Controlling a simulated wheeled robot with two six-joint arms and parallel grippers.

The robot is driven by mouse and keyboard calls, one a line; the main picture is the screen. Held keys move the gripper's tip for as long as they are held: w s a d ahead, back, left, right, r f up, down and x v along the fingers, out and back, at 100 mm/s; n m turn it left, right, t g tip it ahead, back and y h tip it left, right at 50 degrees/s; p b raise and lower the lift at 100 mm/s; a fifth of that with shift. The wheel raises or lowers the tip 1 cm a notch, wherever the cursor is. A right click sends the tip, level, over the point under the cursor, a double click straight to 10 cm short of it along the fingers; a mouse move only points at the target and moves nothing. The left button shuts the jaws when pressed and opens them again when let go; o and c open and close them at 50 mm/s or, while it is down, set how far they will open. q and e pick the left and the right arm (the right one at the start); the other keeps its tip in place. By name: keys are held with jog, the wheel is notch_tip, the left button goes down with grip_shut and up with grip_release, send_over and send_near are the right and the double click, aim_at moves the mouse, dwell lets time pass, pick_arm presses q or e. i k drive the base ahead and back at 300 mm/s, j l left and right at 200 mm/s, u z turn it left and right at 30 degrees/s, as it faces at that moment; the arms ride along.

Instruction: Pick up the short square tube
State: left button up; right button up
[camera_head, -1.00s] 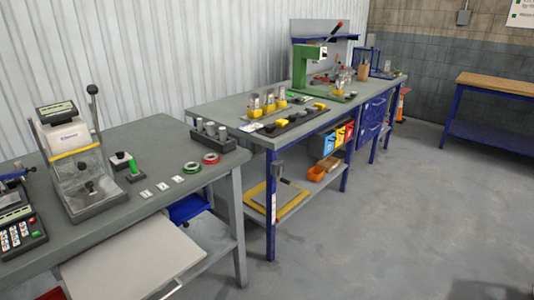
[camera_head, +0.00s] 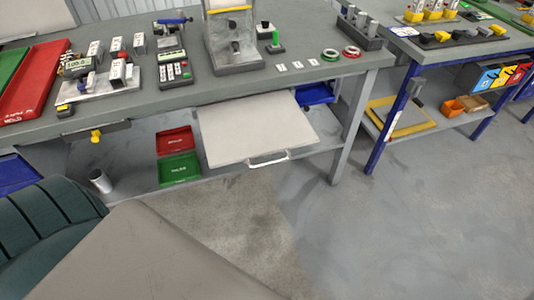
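Several small grey metal square tubes stand on the left bench. One tube (camera_head: 96,50) is at the left of the row, another (camera_head: 117,46) is in the middle, and a third (camera_head: 138,41) is at the right. Another square metal piece (camera_head: 118,72) is on a light metal plate (camera_head: 97,94) in front of them. The pieces are too small to tell which is the short square tube. Neither my left nor my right gripper is in view.
Red (camera_head: 35,80) and green (camera_head: 12,68) trays lie left of the tubes. A keypad device (camera_head: 174,68) and a clear-guarded machine (camera_head: 232,50) stand to their right. Floor (camera_head: 400,220) at the right is clear.

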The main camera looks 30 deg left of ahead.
aim_at(116, 80)
jog(key=u, duration=2)
